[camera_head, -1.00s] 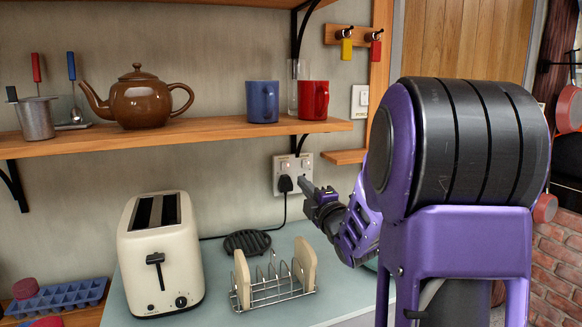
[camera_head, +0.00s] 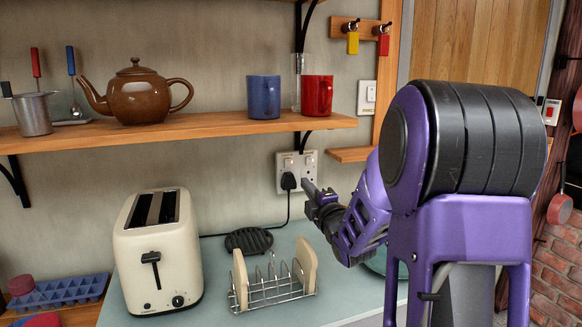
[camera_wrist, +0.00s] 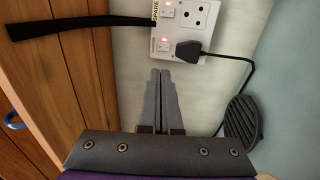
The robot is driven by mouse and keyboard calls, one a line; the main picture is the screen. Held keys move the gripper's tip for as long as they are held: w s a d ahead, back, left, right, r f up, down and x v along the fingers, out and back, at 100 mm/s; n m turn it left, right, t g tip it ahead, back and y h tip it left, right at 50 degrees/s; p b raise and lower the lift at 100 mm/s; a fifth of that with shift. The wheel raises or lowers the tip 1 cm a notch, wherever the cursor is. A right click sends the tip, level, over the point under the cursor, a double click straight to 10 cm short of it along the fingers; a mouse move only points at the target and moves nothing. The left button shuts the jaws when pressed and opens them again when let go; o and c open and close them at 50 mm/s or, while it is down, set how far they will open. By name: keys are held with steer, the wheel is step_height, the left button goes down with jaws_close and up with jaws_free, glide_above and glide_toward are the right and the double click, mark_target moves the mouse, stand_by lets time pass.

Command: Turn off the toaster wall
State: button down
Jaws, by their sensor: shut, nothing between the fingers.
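The white double wall socket (camera_head: 283,161) is on the wall behind the counter. A black plug (camera_head: 289,182) sits in its left outlet, with a cord running down toward the cream toaster (camera_head: 160,250). In the wrist view the socket plate (camera_wrist: 211,28) is turned sideways. My gripper (camera_head: 306,186) is shut and empty, in front of the socket's lower right. In the wrist view its fingertips (camera_wrist: 160,73) appear just below the lower switch; contact cannot be told.
A wooden shelf (camera_head: 180,129) with a teapot (camera_head: 138,95) and mugs is above the socket. A black shelf bracket (camera_wrist: 80,26) is close by in the wrist view. A toast rack (camera_head: 268,290) and black trivet (camera_head: 248,240) are on the counter below.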

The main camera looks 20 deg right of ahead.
mark_target(287, 161)
steer(key=w, duration=0.4)
steer(key=w+r, duration=0.1)
steer(key=w, duration=0.7)
steer(key=shift+w+r, duration=0.25)
steer(key=shift+w, duration=0.05)
